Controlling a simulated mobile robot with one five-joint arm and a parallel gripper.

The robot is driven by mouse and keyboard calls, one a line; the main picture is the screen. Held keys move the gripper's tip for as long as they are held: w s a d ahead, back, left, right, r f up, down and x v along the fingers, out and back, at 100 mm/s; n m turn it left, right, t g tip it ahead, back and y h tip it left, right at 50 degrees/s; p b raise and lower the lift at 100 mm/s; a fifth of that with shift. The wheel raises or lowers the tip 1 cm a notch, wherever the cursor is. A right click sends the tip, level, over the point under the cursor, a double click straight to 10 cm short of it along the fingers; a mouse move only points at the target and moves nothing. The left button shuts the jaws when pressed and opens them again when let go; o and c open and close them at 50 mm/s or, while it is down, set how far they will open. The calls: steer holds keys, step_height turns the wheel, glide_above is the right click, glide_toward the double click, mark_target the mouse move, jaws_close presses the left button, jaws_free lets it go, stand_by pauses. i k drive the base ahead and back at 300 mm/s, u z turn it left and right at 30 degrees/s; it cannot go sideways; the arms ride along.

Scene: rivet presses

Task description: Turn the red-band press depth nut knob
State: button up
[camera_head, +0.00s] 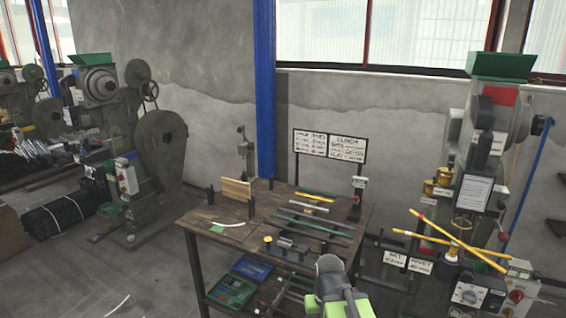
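The press with a red band (497,96) stands at the right against the wall. It is grey with a green top tray (500,66) and a white notice on its front. Brass-coloured round parts (440,183) sit at its mid-height on the left side. I cannot tell which of its parts is the depth nut knob. My arm's end with my gripper (335,284), grey and bright green, shows at the bottom centre. It is in front of the bench and well left of the press, apart from it. Its fingertips cannot be made out.
A wooden bench (222,218) with rods and tools stands in the middle. Yellow rods (458,240) cross in front of the red-band press, above a control box (478,296) with a red button. Another press (160,150) stands at left. Floor at lower left is mostly clear.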

mark_target(468, 296)
steer(key=z, duration=1.4)
